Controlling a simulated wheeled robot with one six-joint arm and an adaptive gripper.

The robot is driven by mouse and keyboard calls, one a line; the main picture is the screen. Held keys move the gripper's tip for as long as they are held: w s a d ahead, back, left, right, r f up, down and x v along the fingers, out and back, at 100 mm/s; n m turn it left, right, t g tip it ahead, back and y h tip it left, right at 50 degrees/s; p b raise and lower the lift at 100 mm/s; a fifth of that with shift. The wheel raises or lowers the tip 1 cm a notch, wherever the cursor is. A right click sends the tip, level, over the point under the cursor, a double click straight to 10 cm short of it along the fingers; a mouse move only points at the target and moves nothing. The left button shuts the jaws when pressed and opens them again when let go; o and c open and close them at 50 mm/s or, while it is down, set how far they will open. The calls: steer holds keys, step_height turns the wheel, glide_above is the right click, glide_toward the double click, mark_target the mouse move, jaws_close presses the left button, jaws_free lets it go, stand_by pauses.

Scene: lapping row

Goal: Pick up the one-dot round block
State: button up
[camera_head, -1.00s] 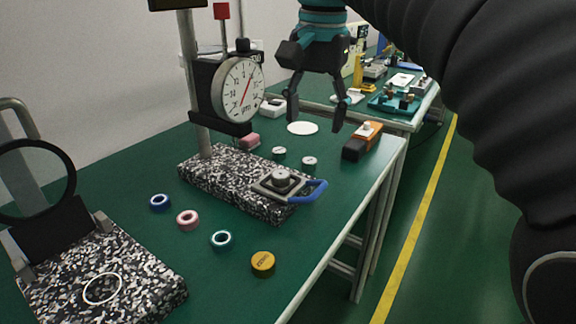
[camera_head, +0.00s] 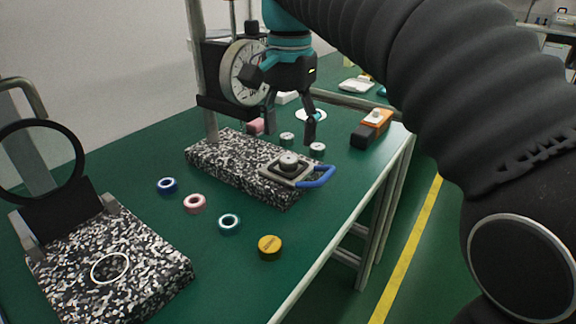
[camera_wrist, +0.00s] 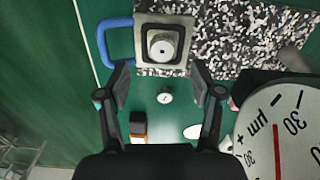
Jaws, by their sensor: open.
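A round metal block (camera_head: 289,160) sits in a square holder with a blue handle on the speckled granite plate. My gripper (camera_head: 291,133) is open and empty above the table near these blocks, pointing down.
A dial gauge (camera_head: 245,72) on a post stands close left of my gripper. An orange and black device (camera_head: 371,129) lies near the right table edge.

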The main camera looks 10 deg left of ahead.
mark_target(288, 158)
steer(key=shift+w+a+f+b, duration=0.1)
steer(key=shift+f+b, duration=0.2)
steer(key=shift+f, duration=1.1)
steer(key=shift+w+f+b, duration=0.1)
steer(key=shift+f+b, duration=0.15)
steer(key=shift+f, duration=1.1)
jaws_close()
